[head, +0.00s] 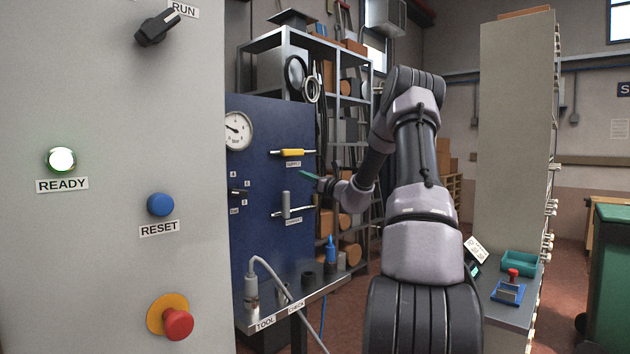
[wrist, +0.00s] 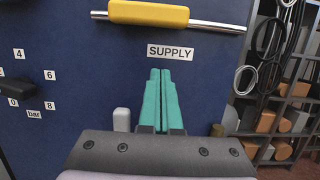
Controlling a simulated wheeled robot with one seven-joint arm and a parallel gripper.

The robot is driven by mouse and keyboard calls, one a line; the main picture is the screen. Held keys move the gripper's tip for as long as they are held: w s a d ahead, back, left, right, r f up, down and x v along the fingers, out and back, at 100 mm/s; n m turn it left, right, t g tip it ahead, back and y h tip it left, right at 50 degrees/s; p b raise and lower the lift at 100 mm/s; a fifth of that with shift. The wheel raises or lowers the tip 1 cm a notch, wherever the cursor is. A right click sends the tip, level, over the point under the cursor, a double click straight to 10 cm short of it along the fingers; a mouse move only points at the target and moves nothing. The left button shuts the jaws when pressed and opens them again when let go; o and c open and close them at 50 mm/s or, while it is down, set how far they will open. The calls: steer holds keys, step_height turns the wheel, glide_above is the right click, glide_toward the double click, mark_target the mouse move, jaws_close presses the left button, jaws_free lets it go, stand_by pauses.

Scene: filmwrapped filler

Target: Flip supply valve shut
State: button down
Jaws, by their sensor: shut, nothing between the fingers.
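The supply valve's yellow handle (head: 292,153) is on the blue panel (head: 262,120), lying level along its metal pipe. In the wrist view the yellow handle (wrist: 148,12) is at the top edge, partly cut off, with the SUPPLY label (wrist: 170,51) below it. My gripper (head: 302,173) has teal fingers pressed together with nothing between them. In the wrist view my gripper (wrist: 160,72) points at the panel just under the label, below the handle and apart from it.
A grey upright handle (head: 286,205) on a second pipe is lower on the panel. A pressure gauge (head: 238,131) and a black knob (head: 238,194) are at the left. A shelf rack (head: 345,120) stands behind. A control cabinet (head: 110,260) fills the near left.

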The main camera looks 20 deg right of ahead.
mark_target(293, 153)
steer(key=shift+x, duration=1.05)
steer(key=shift+s+r, duration=0.15)
steer(key=shift+r, duration=1.85)
